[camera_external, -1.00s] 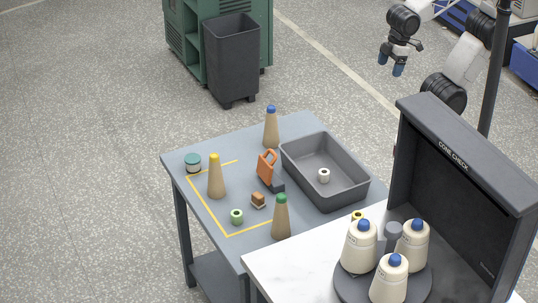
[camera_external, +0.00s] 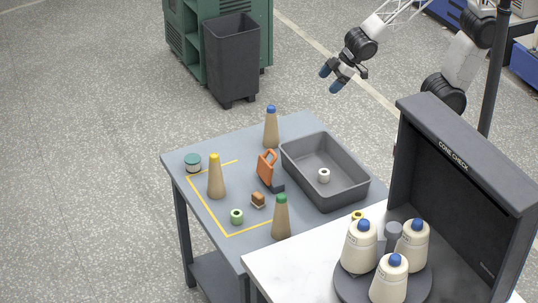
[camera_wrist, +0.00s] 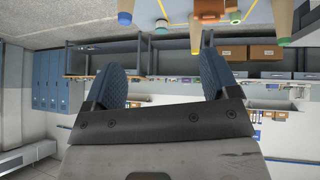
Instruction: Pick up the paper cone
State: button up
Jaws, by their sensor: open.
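Three tan paper cones stand upright on the blue-grey table in the external view: one with a blue tip (camera_external: 271,130) at the back, one with a yellow tip (camera_external: 216,178) at the left, and one with a green tip (camera_external: 281,219) at the front. My gripper (camera_external: 330,79) hangs in the air above and behind the table, to the right of the blue-tipped cone and apart from all cones. It also shows in the wrist view (camera_wrist: 161,65), its blue fingers spread and nothing between them. Parts of table objects show along that view's top edge, cut off.
A grey tray (camera_external: 345,190) holds a small white spool (camera_external: 324,176). White yarn cones (camera_external: 389,279) stand on a round plate at the right.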

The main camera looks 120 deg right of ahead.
jog(key=w+d+f+t, duration=0.3)
jog(key=w+d+f, duration=0.4)
jog(key=d+f, duration=0.1)
jog(key=n+t+y, duration=0.1)
jog(key=t+y, duration=0.1)
jog(key=t, duration=0.2)
send_near(271, 123)
jog(key=w+d+f, duration=0.1)
jog(key=d+f, duration=0.1)
jog(key=shift+d, duration=0.1)
jog(key=shift+w, duration=0.1)
jog(key=shift+x, duration=1.25)
jog(key=shift+w, duration=0.1)
jog(key=shift+x, duration=2.5)
jog(key=shift+f, duration=0.1)
jog(key=c, duration=1)
